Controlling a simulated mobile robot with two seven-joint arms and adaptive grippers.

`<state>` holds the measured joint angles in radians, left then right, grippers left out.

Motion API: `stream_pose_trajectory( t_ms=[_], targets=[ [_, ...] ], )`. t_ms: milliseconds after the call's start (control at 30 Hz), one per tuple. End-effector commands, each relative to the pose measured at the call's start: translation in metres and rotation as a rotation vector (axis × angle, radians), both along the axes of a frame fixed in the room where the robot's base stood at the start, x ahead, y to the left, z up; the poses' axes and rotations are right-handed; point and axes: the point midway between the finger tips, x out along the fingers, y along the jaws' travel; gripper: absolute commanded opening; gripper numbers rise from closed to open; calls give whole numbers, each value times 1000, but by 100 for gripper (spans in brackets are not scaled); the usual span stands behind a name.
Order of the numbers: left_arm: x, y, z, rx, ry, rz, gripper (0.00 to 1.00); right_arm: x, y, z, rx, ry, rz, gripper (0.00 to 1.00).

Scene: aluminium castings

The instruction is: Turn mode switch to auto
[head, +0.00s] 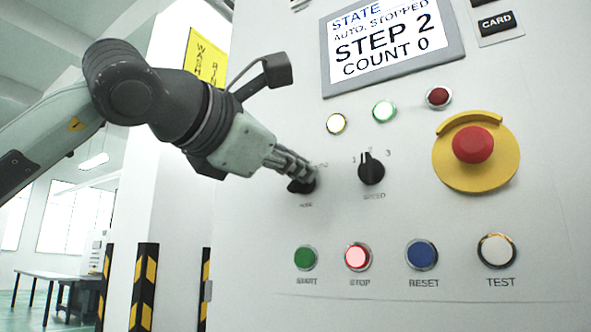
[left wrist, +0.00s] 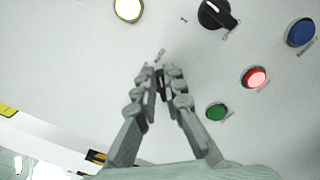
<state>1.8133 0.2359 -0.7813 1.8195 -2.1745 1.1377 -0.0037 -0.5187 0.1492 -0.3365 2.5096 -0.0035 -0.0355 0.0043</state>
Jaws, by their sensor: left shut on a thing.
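The black mode switch (head: 299,186) is on the white control panel, left of the speed knob. My left gripper (head: 303,176) is at the switch, its fingers shut on the knob. In the left wrist view the two fingers (left wrist: 161,82) come together around the dark knob and hide most of it, so its pointer direction cannot be read. The screen (head: 390,45) reads "AUTO, STOPPED", "STEP 2" and "COUNT 0". My right gripper is not in view.
The speed knob (head: 371,169) is close to the right of my fingers. Below are the green start (head: 305,257), lit red stop (head: 357,256), blue reset (head: 421,254) and white test (head: 496,251) buttons. A red emergency stop (head: 473,145) protrudes at the right.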

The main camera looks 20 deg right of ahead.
Motion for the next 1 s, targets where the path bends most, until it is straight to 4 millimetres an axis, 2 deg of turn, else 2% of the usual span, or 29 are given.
stream_pose_trajectory(
  t_ms=[533,567,700,1000],
  targets=[
    [-1,0,-1,15,-18,-1,0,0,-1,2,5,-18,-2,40],
    [0,0,-1,15,-17,0,13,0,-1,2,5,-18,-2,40],
    [0,0,-1,15,-18,-1,30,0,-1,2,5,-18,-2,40],
    [-1,1,0,14,-17,0,30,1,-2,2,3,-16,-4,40]
  ],
)
